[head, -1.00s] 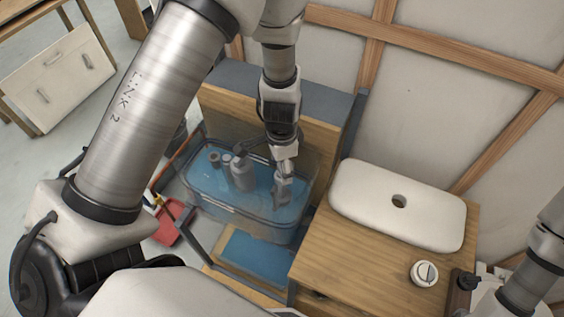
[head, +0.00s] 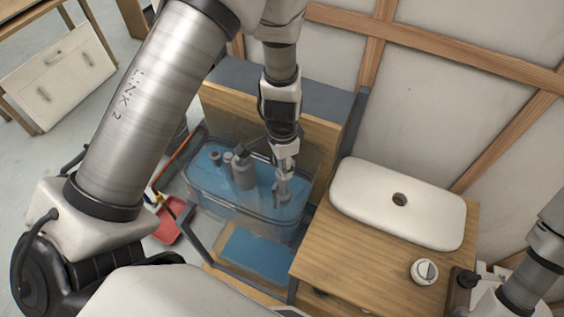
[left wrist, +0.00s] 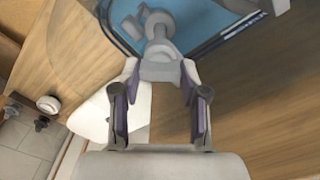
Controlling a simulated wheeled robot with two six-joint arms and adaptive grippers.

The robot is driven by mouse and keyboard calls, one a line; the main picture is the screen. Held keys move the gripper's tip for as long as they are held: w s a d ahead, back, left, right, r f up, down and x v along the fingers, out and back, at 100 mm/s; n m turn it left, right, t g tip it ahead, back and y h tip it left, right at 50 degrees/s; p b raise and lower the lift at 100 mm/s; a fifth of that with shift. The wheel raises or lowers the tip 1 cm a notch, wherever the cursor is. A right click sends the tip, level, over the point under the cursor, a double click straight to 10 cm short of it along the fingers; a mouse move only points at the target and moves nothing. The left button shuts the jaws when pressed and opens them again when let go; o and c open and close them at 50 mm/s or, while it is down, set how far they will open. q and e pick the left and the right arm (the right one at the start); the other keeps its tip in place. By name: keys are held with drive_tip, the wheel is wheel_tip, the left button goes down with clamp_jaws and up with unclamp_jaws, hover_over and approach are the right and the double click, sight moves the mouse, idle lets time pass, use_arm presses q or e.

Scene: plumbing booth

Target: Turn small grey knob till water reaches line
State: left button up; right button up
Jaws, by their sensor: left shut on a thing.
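A clear tank (head: 213,205) with blue water stands in front of a wooden panel. Grey fittings (head: 243,172) stand upright in it. My left gripper (head: 284,190) reaches down into the right part of the tank. In the left wrist view its two fingers (left wrist: 160,85) are closed on the small grey knob (left wrist: 160,66). In the head view the fingers largely hide the knob. The water (head: 205,177) lies below the tank's rim. I cannot make out the line on the tank. My right gripper is out of view.
A wooden counter (head: 345,265) with a white basin (head: 430,205) stands right of the tank. A round white knob (head: 424,271) sits on the counter. A red tray (head: 168,228) lies on the floor at the left. A wooden panel (head: 228,122) stands close behind the tank.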

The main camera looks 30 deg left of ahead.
use_arm(q)
drive_tip(key=n, duration=0.3)
drive_tip(key=shift+s+f, duration=0.1)
drive_tip(key=n+p, duration=0.1)
drive_tip(key=n, duration=0.3)
drive_tip(key=shift+n, duration=0.3)
idle(0.4)
drive_tip(key=o, duration=1.1)
drive_tip(key=shift+o, duration=0.2)
wheel_tip(320, 180, up, 12)
